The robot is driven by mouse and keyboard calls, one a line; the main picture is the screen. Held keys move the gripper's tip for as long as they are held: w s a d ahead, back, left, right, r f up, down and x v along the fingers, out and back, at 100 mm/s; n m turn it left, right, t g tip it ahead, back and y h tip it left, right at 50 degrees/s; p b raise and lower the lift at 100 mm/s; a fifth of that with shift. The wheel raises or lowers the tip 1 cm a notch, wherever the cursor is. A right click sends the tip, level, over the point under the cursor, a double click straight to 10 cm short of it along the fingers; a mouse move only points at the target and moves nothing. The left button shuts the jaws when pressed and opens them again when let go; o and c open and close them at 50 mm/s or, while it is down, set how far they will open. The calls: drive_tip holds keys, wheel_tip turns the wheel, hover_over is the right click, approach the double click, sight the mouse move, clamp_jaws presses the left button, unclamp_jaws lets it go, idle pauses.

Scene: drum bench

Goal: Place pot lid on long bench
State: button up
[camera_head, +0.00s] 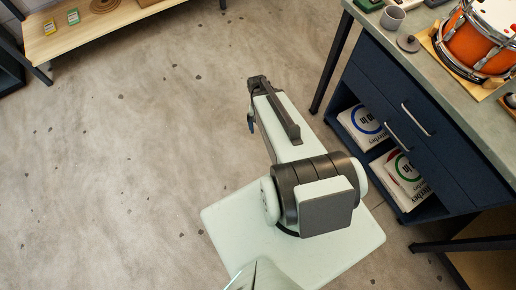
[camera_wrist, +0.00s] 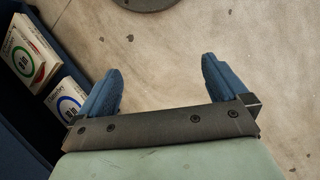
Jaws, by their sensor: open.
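A small round grey-brown lid with a knob, which looks like the pot lid (camera_head: 408,43), lies on the grey top of the drum bench (camera_head: 440,73) at the upper right of the head view. It is beside a grey cup and the drum. The long bench (camera_head: 130,14), a low light-wood one, stands at the upper left. My gripper (camera_head: 251,121) is over bare floor between the two, apart from both. In the wrist view my gripper (camera_wrist: 160,85) has its blue fingers wide apart with nothing between them. The lid is not in the wrist view.
An orange drum (camera_head: 468,42) and a grey cup (camera_head: 392,17) crowd the lid. Open concrete floor separates the benches.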

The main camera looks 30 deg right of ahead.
drive_tip(key=s+a+f+n+g, duration=0.1)
drive_tip(key=s+a+f+n, duration=0.2)
drive_tip(key=s+a, duration=0.3)
drive_tip(key=s+a+f+n+g, duration=0.1)
drive_tip(key=s+a+f, duration=0.4)
drive_tip(key=s, duration=0.5)
drive_tip(key=shift+a+f+n+h, duration=0.35)
drive_tip(key=shift+a+n, duration=0.3)
drive_tip(key=shift+n, duration=0.25)
